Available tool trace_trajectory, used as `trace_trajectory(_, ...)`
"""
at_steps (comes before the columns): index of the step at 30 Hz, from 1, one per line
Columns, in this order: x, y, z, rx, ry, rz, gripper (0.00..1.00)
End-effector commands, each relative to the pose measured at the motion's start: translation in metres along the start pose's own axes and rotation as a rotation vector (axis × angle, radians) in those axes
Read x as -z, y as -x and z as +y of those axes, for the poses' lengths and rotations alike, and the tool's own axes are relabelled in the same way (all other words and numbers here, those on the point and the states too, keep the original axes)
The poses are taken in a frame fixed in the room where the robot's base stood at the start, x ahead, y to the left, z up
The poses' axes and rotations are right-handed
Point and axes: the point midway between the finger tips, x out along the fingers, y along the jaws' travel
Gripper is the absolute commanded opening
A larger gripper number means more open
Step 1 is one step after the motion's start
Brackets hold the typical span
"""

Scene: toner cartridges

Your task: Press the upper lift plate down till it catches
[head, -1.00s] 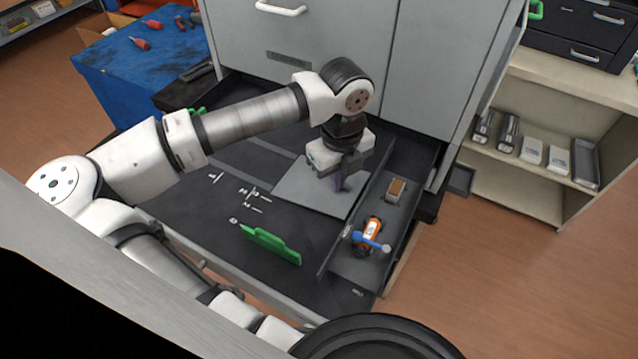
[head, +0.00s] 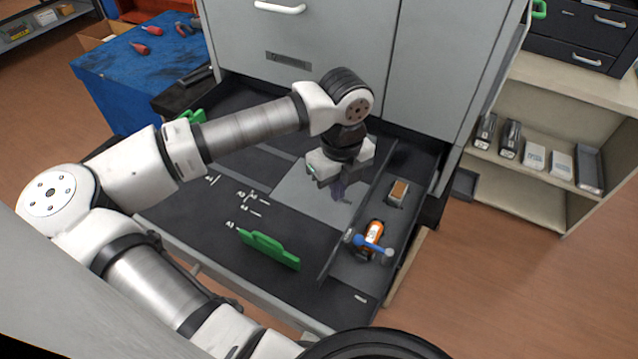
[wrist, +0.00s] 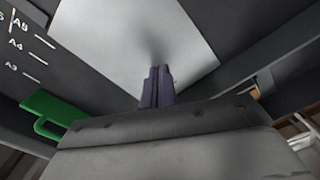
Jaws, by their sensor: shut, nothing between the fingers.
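The lift plate (head: 300,192) is a flat grey sheet in the open drawer, below my gripper. It also shows as a pale panel in the wrist view (wrist: 110,45). My gripper (head: 338,190) is over the plate's right part, pointing down, with its dark fingers shut and empty. In the wrist view the closed fingertips (wrist: 157,75) appear against the plate's surface. I cannot tell whether they touch it. A catch is not visible, and my wrist hides part of the plate's far side.
A green guide (head: 268,249) stands in the drawer near its front, beside printed paper-size marks. A side tray right of a divider holds a brown-topped block (head: 398,192) and an orange-and-blue item (head: 373,237). The grey cabinet front (head: 330,45) rises behind.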

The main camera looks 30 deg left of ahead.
Motion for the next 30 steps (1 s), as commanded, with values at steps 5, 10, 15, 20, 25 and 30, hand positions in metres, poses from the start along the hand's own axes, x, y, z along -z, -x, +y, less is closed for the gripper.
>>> trace_trajectory(5,-0.001,0.017,0.000,0.000,0.000,-0.003,0.00)
trace_trajectory(10,0.000,0.034,0.000,0.000,0.000,-0.002,0.00)
trace_trajectory(15,0.000,0.051,0.000,0.000,0.000,-0.002,0.00)
trace_trajectory(20,0.000,0.067,0.000,-0.001,0.000,-0.001,0.00)
trace_trajectory(25,0.000,0.084,0.000,0.000,0.001,-0.001,0.00)
trace_trajectory(30,0.000,0.097,0.000,0.000,0.000,-0.002,0.00)
